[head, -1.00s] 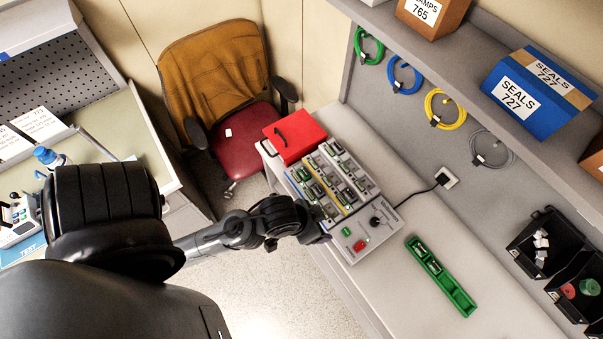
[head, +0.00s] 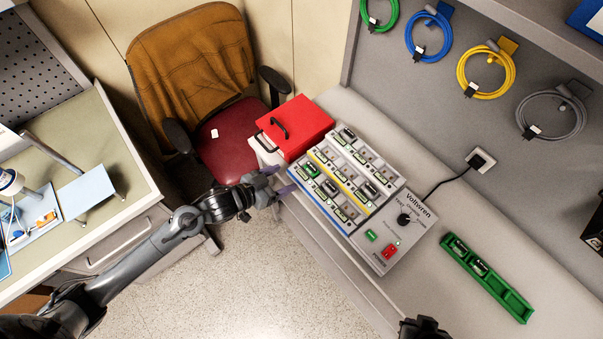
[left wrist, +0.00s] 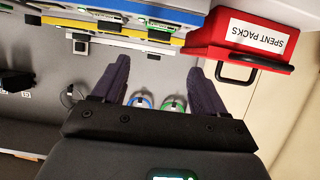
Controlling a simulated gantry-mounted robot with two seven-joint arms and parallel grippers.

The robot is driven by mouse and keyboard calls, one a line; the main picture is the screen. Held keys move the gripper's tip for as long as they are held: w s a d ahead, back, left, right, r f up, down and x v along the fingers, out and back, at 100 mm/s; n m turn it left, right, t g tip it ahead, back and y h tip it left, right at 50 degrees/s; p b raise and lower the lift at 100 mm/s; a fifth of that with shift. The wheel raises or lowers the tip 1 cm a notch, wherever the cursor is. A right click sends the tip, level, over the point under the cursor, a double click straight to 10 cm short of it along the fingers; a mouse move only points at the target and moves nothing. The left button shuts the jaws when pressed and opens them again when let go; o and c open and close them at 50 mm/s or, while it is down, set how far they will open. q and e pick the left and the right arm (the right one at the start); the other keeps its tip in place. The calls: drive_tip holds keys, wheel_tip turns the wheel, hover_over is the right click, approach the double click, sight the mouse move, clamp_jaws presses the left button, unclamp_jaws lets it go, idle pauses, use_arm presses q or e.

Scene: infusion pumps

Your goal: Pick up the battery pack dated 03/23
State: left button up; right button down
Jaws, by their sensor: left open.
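Several small battery packs sit in the bays of the Voltwren charger (head: 405,235) in the head view. One of these is a pack with a green face (head: 310,169). Two more packs lie in the green tray (head: 512,300) on the right. The dates are too small to read, so I cannot tell which pack says 03/23. My left gripper (head: 283,180) is open and empty, beside the charger's left edge near the red box. In the left wrist view its two fingers (left wrist: 160,78) are wide apart. A dark part of mine, possibly my right gripper (head: 422,328), shows at the bottom edge.
A red box (head: 305,122) labelled SPENT PACKS in the left wrist view (left wrist: 232,45) stands at the charger's far end. A black power cord (head: 450,178) runs to the wall. Coiled cables hang above. Bare counter lies between charger and green tray.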

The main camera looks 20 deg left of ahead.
sight(313, 166)
use_arm(q)
drive_tip(key=shift+x, duration=5.45)
drive_tip(key=shift+d+r, duration=0.1)
drive_tip(key=shift+c, duration=0.3)
drive_tip(key=c, duration=1)
drive_tip(key=shift+r, duration=0.15)
